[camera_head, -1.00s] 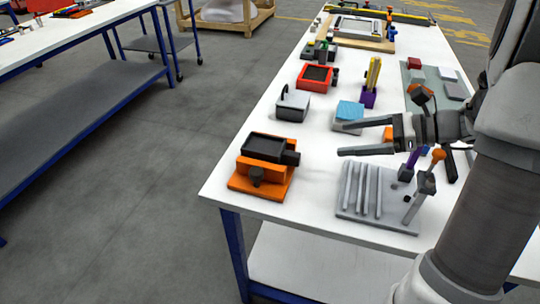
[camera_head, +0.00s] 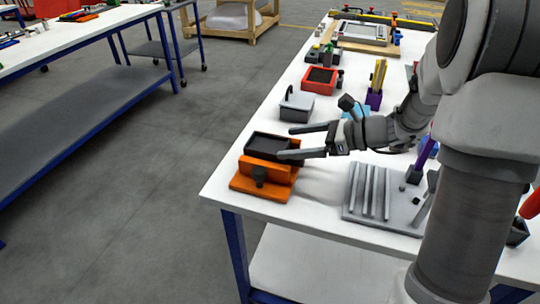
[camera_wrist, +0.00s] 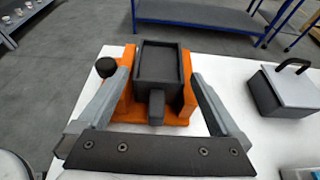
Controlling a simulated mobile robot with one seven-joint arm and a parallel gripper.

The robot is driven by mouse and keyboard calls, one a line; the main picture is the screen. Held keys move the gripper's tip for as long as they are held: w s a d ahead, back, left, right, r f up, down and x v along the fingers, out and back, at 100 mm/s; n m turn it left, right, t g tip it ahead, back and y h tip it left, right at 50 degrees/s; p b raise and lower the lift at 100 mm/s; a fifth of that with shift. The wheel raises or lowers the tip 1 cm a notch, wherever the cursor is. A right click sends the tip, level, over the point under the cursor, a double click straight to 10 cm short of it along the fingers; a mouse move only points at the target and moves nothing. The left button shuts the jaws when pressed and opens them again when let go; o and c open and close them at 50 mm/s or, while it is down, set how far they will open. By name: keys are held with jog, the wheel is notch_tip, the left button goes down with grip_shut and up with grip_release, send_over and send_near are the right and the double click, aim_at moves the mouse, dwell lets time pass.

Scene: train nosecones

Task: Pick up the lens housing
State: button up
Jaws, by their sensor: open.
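A dark grey box with a recessed top, which looks like the lens housing (camera_head: 262,147), sits in an orange fixture (camera_head: 256,187) at the near left of the white table. My gripper (camera_head: 284,143) is open and empty, with its fingers reaching from the right toward the box. In the wrist view the housing (camera_wrist: 158,66) shows between the two spread fingers, with its narrow stub pointing toward my palm. The orange fixture (camera_wrist: 180,112) and a black knob show there too. I cannot tell the height of the fingers above the housing.
A grey box with a black handle (camera_head: 296,104) stands behind the fixture. A grey rack with upright ridges (camera_head: 368,190) is to the right. A red bin (camera_head: 319,80) and a purple holder with yellow pieces (camera_head: 376,90) stand farther back. The table's left edge is close to the fixture.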

aim_at(265, 145)
jog(key=shift+x, duration=1.55)
jog(key=shift+r, duration=0.1)
jog(key=c, duration=1.3)
jog(key=shift+c, duration=0.2)
jog(key=r+p, duration=0.1)
jog(key=r, duration=0.2)
jog(key=r+p, duration=0.1)
jog(key=r, duration=0.3)
jog(key=shift+s+a+r, duration=0.1)
jog(key=shift+s+r, duration=0.15)
jog(key=s+a+b, duration=0.1)
jog(key=s+a, duration=0.2)
jog(key=s, duration=0.5)
jog(key=s+a+b, duration=0.1)
jog(key=s+a, duration=0.2)
jog(key=s, duration=0.5)
jog(key=shift+s+f+b, duration=0.2)
jog(key=shift+f+b, duration=0.1)
jog(key=shift+b, duration=0.1)
